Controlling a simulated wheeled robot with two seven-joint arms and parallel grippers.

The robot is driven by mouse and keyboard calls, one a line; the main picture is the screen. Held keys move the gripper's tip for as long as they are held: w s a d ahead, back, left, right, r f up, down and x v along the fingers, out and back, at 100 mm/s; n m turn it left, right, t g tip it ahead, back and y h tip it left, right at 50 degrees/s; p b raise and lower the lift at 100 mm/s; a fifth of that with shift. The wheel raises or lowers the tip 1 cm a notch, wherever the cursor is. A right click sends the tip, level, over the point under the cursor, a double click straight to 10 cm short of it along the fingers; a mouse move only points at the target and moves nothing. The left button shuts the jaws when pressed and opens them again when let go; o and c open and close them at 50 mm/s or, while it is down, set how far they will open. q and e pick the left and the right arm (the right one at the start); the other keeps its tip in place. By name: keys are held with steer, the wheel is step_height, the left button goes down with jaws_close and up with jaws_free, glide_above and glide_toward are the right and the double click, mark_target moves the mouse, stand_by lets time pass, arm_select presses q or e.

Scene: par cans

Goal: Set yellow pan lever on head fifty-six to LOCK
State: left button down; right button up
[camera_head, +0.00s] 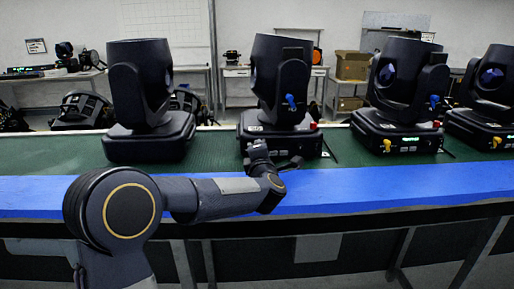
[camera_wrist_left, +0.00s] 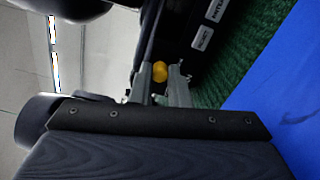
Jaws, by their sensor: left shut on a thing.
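The moving head (camera_head: 280,80) in the middle stands upright on its base on the table. Its number label is too small to read surely. A blue lever (camera_head: 290,102) shows on its yoke. My left gripper (camera_head: 264,154) is at the front of its base. In the left wrist view, the yellow pan lever (camera_wrist_left: 160,71) sits between the fingertips of my left gripper (camera_wrist_left: 160,82), which is shut on it. In the head view my gripper hides this lever. The lever's exact setting cannot be told. My right gripper is not in view.
Other moving heads stand left (camera_head: 140,85) and right (camera_head: 405,85) on the green mat (camera_head: 215,158); another is at the far right (camera_head: 492,90). Yellow levers (camera_head: 387,146) show on the right bases. A blue strip (camera_head: 390,193) runs along the table's front edge.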

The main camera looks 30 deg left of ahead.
arm_select(q)
steer(key=shift+w+d+f+m, duration=0.15)
steer(key=shift+d+m, duration=0.1)
steer(key=shift+m, duration=0.55)
steer(key=c, duration=1.4)
jaws_free()
steer(key=shift+v, duration=3.95)
steer(key=shift+a, duration=0.1)
